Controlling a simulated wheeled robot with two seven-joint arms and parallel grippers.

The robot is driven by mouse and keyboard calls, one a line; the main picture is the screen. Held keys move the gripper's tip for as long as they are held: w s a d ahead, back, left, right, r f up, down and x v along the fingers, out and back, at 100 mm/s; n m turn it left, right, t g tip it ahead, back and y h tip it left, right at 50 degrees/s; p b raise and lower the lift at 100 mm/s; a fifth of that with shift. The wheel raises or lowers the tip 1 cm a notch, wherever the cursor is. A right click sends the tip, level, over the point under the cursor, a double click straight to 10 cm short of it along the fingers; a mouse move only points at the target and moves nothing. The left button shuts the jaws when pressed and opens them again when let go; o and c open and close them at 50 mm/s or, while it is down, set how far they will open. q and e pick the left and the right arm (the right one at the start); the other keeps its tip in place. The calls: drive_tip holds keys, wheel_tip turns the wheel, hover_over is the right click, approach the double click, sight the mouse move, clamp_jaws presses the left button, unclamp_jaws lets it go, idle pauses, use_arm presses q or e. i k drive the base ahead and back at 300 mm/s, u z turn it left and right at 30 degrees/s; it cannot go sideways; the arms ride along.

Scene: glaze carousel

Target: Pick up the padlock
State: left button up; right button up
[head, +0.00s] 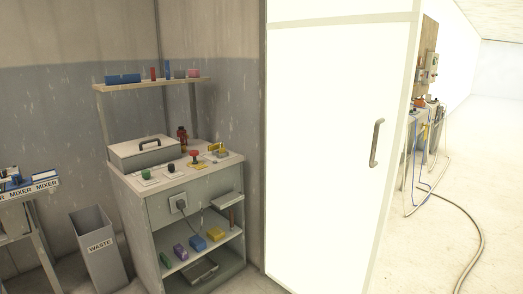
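I cannot make out a padlock for certain; the small items are too small to tell. On the grey cabinet (150,213) stand a grey lidded box with a black handle (145,155), a dark red bottle (182,139), a green knob (146,174), a black knob (171,168) and a small red item over yellow (194,156). A yellow and red item (216,150) lies at the cabinet's right back. Neither of my grippers shows in the head view.
Blue, purple, green and yellow items, such as a blue block (198,242), lie on the cabinet's open shelf. An upper shelf (150,84) holds small items. A waste bin (99,250) stands left. A large white door (335,150) stands right. A hose (470,225) crosses the floor.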

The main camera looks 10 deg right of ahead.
sight(222, 149)
drive_tip(key=u, duration=0.4)
drive_tip(key=i, duration=2)
drive_tip(key=u, duration=0.3)
